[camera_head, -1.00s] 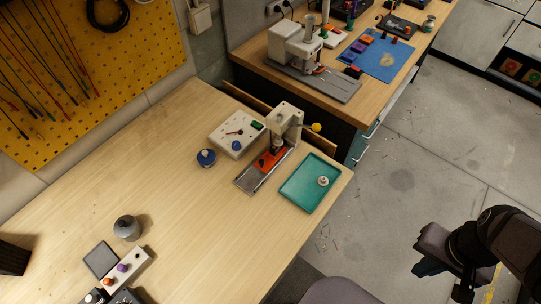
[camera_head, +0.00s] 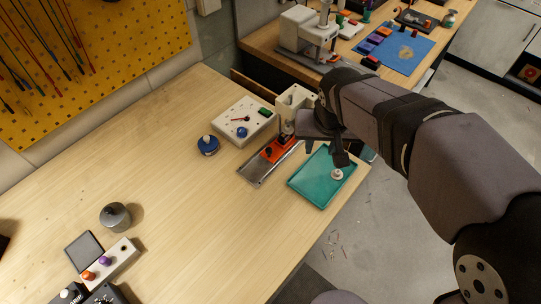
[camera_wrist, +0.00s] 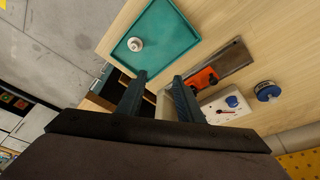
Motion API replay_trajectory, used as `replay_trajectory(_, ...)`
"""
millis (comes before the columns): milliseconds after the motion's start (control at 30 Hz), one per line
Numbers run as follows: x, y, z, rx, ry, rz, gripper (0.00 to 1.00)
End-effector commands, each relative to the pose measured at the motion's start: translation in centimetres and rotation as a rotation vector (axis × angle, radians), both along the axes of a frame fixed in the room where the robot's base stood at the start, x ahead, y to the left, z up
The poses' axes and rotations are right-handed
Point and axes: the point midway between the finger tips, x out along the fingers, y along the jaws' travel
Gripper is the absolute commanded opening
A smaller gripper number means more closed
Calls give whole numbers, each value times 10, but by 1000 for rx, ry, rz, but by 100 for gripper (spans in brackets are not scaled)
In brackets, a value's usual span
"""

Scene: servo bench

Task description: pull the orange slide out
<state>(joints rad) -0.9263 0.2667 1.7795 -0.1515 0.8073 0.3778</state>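The orange slide (camera_head: 276,151) sits on a grey metal rail (camera_head: 258,171) at the foot of a pale press (camera_head: 294,97). It also shows in the wrist view (camera_wrist: 204,79), just right of my fingers. A dark knob or post stands on it. My gripper (camera_head: 325,153) hangs above and to the right of the slide, over the area of the press and tray. In the wrist view my two fingers (camera_wrist: 158,80) are apart with nothing held between them. My gripper hides part of the press, including its handle, in the head view.
A teal tray (camera_head: 309,193) with a white round part (camera_head: 337,174) lies right of the rail. A white control box (camera_head: 231,120) and a blue dial (camera_head: 208,147) stand to the left. The bench (camera_head: 190,210) in front of the rail is clear.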

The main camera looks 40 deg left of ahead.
Motion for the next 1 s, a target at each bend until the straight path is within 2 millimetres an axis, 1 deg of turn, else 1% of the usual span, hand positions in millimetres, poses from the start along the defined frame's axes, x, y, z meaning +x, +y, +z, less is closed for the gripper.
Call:
replay_trajectory(33,-14,28,-8,14,-12,45,33)
replay_trajectory(100,-29,56,-8,33,-26,83,33)
replay_trajectory(200,-46,84,-7,52,-38,122,33)
replay_trajectory(300,-57,100,-5,65,-45,145,33)
replay_trajectory(400,-61,105,-4,69,-47,153,33)
replay_trajectory(500,-62,106,-4,69,-47,153,33)
replay_trajectory(667,-59,107,-11,67,-46,152,33)
replay_trajectory(1000,-48,118,-50,66,-44,152,33)
